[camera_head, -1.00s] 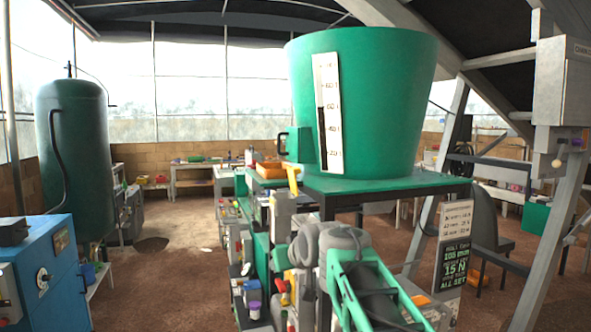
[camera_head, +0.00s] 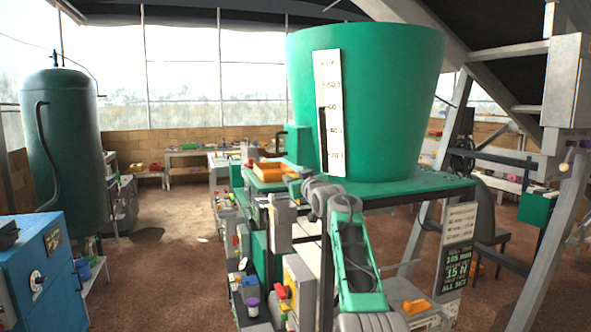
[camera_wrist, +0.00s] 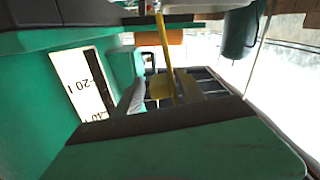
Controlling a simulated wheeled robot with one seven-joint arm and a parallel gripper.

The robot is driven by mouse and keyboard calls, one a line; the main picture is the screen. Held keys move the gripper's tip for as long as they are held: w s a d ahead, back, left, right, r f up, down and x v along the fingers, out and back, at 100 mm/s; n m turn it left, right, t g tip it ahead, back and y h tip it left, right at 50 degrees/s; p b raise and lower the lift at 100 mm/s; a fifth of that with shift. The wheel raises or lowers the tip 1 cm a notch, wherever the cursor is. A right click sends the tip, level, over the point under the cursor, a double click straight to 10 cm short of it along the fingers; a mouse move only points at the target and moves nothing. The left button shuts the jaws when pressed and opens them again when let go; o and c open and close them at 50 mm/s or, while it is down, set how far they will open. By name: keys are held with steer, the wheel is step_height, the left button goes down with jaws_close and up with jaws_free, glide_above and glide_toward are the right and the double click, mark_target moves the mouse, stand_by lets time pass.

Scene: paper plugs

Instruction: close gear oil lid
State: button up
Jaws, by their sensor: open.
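A large green tank (camera_head: 372,105) with a white level scale (camera_head: 329,115) stands on a green-topped stand (camera_head: 430,182). A small green box (camera_head: 297,143) with a dark handle sits against its left side. No gear oil label is readable, and I cannot tell which part is the gear oil lid. My gripper (camera_head: 297,180) is near the stand's left corner, below the small box; it is small and partly hidden by my own arm. It is open, with nothing visibly held. In the wrist view, the tilted scale (camera_wrist: 83,84) is close at the left, against green surfaces.
A orange tray (camera_head: 267,172) lies left of the tank among crowded equipment. A blue cabinet (camera_head: 35,270) stands at the lower left, with a dark green cylinder (camera_head: 62,140) behind it. A sign (camera_head: 456,260) hangs at the right. Open floor lies left of the equipment.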

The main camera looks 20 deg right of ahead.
steer(key=shift+w+a+f, duration=0.1)
steer(key=shift+w, duration=0.05)
steer(key=shift+c, duration=0.5)
jaws_close()
stand_by(0.9)
